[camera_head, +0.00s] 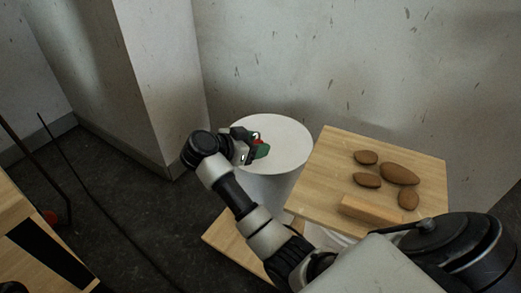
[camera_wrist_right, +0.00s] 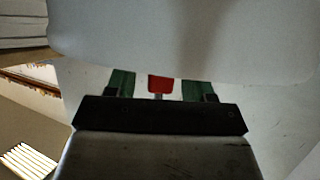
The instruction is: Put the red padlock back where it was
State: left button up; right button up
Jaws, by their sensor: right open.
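The red padlock (camera_head: 257,138) shows as a small red patch at the white round stand's top (camera_head: 288,133), mostly hidden by my right gripper (camera_head: 257,149). In the right wrist view the red padlock (camera_wrist_right: 160,84) sits between the two green fingers of my right gripper (camera_wrist_right: 160,88). A gap shows on each side of the padlock, so the fingers are open around it and not closed on it. I cannot tell whether the padlock rests on the stand. My left gripper is not in view.
A wooden board (camera_head: 335,155) with several brown stone-like pieces (camera_head: 400,174) and a wooden block (camera_head: 371,209) is right of the stand. Walls (camera_head: 330,60) stand close behind. A wooden piece of furniture (camera_head: 15,205) and a small red object (camera_head: 50,217) are at left.

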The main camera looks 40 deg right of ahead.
jog(key=shift+d, duration=0.1)
jog(key=shift+c, duration=0.3)
grip_shut()
jog(key=shift+r, duration=0.1)
